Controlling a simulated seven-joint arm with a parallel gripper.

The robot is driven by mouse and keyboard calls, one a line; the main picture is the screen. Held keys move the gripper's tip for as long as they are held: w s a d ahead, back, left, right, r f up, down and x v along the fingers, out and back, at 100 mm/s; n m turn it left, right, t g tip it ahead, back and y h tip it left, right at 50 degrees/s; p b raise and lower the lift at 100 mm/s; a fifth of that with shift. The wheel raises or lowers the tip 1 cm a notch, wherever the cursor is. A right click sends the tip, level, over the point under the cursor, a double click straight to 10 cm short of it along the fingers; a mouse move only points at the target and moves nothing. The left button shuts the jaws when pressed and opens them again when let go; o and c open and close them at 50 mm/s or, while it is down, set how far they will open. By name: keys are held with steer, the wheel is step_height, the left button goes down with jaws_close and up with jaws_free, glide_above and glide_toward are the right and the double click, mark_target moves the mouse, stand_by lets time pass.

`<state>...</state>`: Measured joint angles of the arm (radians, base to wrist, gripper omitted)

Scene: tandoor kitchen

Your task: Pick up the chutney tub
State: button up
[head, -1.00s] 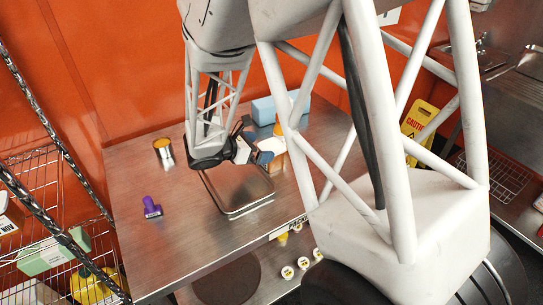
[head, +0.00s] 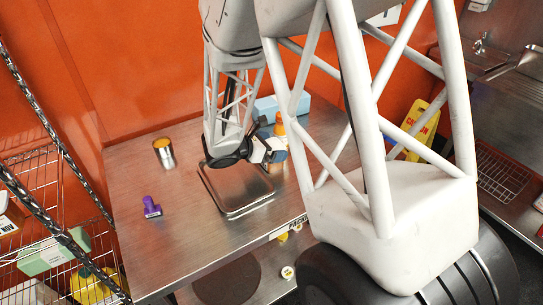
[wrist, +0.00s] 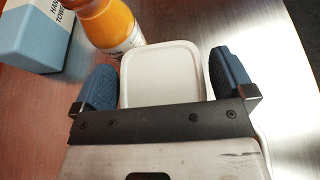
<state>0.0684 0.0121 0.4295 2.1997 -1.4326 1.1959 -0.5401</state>
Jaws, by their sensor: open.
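The chutney tub (wrist: 162,72) appears to be the pale tub with a rounded-square lid in the wrist view. My gripper (wrist: 164,68) is open, with one blue-padded finger on each side of the tub. A narrow gap shows at the right finger; I cannot tell whether the left finger touches the tub. In the head view my gripper (head: 277,151) is over the right part of the steel table, and the tub is hidden behind it and the arm.
An orange bottle (wrist: 112,22) stands close to the tub's upper left. A blue hand-towel box (wrist: 35,42) lies beyond it. A tray (head: 238,211) lies below the arm. A metal cup (head: 164,153) and a purple object (head: 151,207) stand at the left of the table (head: 185,240).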

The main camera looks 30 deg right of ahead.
steer(key=c, duration=1.1)
steer(key=shift+o, duration=0.2)
steer(key=shift+r, duration=0.15)
steer(key=shift+r, duration=1.65)
steer(key=s+a, duration=0.2)
steer(key=s, duration=0.5)
steer(key=s+a+r, duration=0.1)
steer(key=s+a, duration=0.2)
steer(key=s, duration=0.5)
steer(key=shift+a+r, duration=0.25)
